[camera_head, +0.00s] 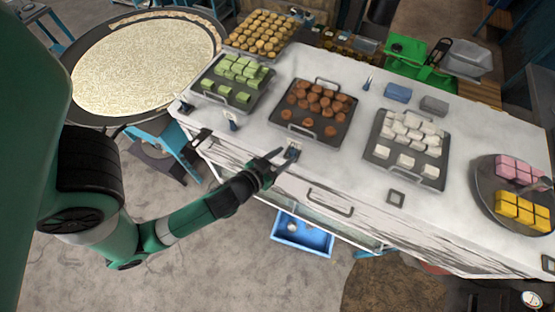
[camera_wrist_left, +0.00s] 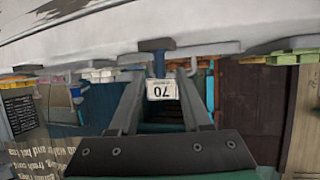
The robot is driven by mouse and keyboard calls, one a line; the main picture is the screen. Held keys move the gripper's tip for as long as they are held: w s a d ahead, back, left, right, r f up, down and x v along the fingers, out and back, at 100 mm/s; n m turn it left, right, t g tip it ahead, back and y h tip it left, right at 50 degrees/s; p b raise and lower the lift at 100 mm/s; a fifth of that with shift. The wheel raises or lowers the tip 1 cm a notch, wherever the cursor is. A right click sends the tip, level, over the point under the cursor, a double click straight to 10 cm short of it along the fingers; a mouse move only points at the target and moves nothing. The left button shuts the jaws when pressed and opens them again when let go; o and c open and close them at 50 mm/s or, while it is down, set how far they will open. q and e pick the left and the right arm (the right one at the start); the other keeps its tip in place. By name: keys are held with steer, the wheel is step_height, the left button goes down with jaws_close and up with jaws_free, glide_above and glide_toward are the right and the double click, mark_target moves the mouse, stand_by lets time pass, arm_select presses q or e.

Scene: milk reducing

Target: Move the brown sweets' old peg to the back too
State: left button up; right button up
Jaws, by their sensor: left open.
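A tray of brown sweets (camera_head: 331,133) sits mid-counter. In front of it, near the counter's front edge, stands a small blue peg (camera_head: 293,151). In the left wrist view, which is upside down, this peg (camera_wrist_left: 158,63) carries a white card reading 70 (camera_wrist_left: 161,90). My left gripper (camera_head: 279,156) is open at the front edge, with its fingertips pointing at the peg. In the wrist view the open left gripper (camera_wrist_left: 160,76) has the peg and card between its finger lines; contact cannot be told. Another peg (camera_head: 368,84) stands behind the brown sweets' tray. My right gripper is not in view.
Trays of green sweets (camera_head: 242,72) and white sweets (camera_head: 405,140) flank the brown ones. A peg (camera_head: 232,123) stands before the green tray. A blue block (camera_head: 397,92) and grey block (camera_head: 434,105) lie at the back right. A round tray (camera_head: 487,203) sits far right.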

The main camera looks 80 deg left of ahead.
arm_select(q)
steer(key=v, duration=0.3)
steer(key=shift+s+d, duration=0.1)
steer(key=w+d+r+m+t+h, duration=0.1)
steer(key=w+d+r+t, duration=0.15)
steer(key=w+r, duration=0.5)
steer(key=w+d+r+t+h, duration=0.15)
steer(key=w+r+t, duration=0.3)
steer(key=r, duration=0.65)
steer(key=w+d+r+m+t, duration=0.1)
steer(key=w+d+r+t, duration=0.15)
steer(key=w+r, duration=0.6)
steer(key=s+d+r+m+t+h, duration=0.2)
steer(key=d+r, duration=0.1)
steer(key=r, duration=0.6)
steer(key=s+d+r+m+t+h, duration=0.2)
steer(key=r+h, duration=0.1)
steer(key=r, duration=0.7)
steer(key=s+d+r+m+t+h, duration=0.2)
steer(key=s+d+r+t, duration=0.1)
steer(key=r, duration=0.6)
steer(key=shift+d+r, duration=0.15)
steer(key=shift+d, duration=0.2)
steer(key=shift+o, duration=0.4)
steer(key=shift+s+r, duration=0.15)
steer(key=o, duration=0.7)
